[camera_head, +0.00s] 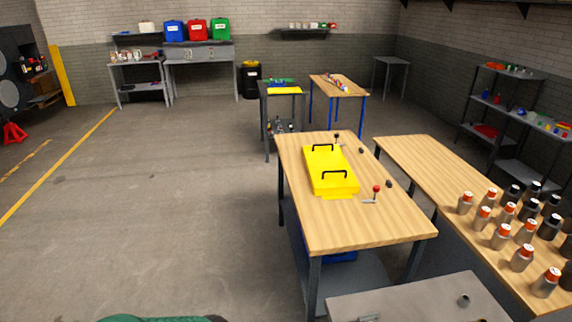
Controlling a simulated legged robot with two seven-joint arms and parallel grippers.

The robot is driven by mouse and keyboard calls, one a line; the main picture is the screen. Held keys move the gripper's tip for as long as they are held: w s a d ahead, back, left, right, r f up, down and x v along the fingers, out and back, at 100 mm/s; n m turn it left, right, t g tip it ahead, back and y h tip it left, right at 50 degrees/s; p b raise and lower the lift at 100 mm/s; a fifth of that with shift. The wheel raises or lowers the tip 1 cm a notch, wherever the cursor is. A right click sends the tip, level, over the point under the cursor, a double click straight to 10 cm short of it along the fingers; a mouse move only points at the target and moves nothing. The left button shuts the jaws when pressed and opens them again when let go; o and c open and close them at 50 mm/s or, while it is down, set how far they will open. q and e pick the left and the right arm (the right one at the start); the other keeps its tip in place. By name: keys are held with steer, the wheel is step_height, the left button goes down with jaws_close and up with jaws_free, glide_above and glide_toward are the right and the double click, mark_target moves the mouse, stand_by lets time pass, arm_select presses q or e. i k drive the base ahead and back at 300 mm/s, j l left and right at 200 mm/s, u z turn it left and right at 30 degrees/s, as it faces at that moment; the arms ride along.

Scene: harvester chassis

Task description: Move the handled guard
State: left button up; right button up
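The handled guard (329,167) is a yellow box-like cover with two black handles on top. It lies on the wooden top of a workbench (350,219) at the centre right of the head view. One handle (322,147) is near its far end and the other handle (334,174) near its front end. Neither of my grippers shows in the view, and nothing touches the guard's handles.
A red-knobbed lever (376,190) and small black knobs stand on the bench right of the guard. A second bench (420,165) to the right holds several orange-capped bottles. A grey table (415,302) stands in front. The floor (170,190) to the left is clear.

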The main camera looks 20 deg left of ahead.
mark_target(331, 177)
steer(key=u, duration=0.25)
steer(key=i+j+u, duration=0.25)
steer(key=i, duration=0.15)
steer(key=i+u, duration=0.4)
steer(key=i, duration=1.6)
steer(key=i+z, duration=0.25)
steer(key=i, duration=0.25)
steer(key=i+j+z, duration=0.3)
steer(key=i, duration=0.15)
steer(key=i+j+z, duration=0.25)
steer(key=i, duration=0.25)
